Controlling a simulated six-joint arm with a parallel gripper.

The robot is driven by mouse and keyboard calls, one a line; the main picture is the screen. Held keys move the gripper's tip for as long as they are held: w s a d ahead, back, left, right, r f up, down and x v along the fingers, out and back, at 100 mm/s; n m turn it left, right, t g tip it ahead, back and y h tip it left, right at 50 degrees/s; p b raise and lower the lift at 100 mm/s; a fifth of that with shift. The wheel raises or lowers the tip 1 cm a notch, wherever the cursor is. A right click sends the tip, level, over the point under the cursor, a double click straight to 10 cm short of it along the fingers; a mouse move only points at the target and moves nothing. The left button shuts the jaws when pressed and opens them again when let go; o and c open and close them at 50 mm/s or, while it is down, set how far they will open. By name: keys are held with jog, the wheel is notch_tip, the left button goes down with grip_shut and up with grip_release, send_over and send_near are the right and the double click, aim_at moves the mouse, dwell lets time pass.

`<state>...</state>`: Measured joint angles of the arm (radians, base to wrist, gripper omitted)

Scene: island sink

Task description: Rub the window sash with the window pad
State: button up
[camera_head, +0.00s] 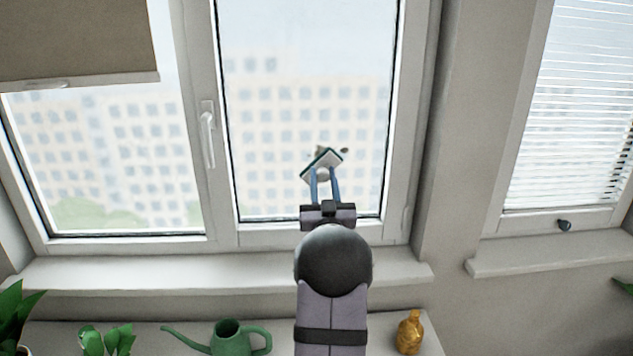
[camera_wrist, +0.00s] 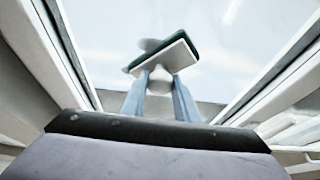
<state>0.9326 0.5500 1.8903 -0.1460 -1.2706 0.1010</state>
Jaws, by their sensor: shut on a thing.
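My gripper (camera_head: 325,177) is shut on the window pad (camera_head: 321,164), and its two blue fingers hold the pad's pale knob. The pad has a white backing and a dark green face, and it sits tilted in front of the glass. In the wrist view the pad (camera_wrist: 166,52) shows above the fingers of my gripper (camera_wrist: 160,82), its dark face turned to the pane. The window sash (camera_head: 229,120) has a white frame around the right pane. Small dark marks (camera_head: 344,150) show by the pad's upper right. I cannot tell whether the pad touches the glass.
A white handle (camera_head: 208,135) stands out left of the pane. Below are the sill (camera_head: 170,272), a green watering can (camera_head: 228,338), a gold bottle (camera_head: 410,332) and green plants (camera_head: 105,340). A beige blind (camera_head: 75,40) hangs at upper left. Another window (camera_head: 580,110) is at right.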

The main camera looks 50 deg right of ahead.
jog(key=shift+s+d, duration=0.1)
jog(key=shift+s+d+b, duration=0.8)
jog(key=shift+s+d, duration=0.35)
jog(key=shift+d, duration=0.15)
jog(key=shift+s, duration=0.1)
jog(key=s+d+b, duration=0.1)
jog(key=s+d, duration=0.1)
jog(key=shift+s+d, duration=0.25)
jog(key=shift+d, duration=0.1)
jog(key=shift+b, duration=0.65)
jog(key=shift+a, duration=0.1)
jog(key=shift+w+a+r+b, duration=0.1)
jog(key=shift+w+a+b, duration=0.85)
jog(key=shift+w+a, duration=0.4)
jog(key=shift+w, duration=0.15)
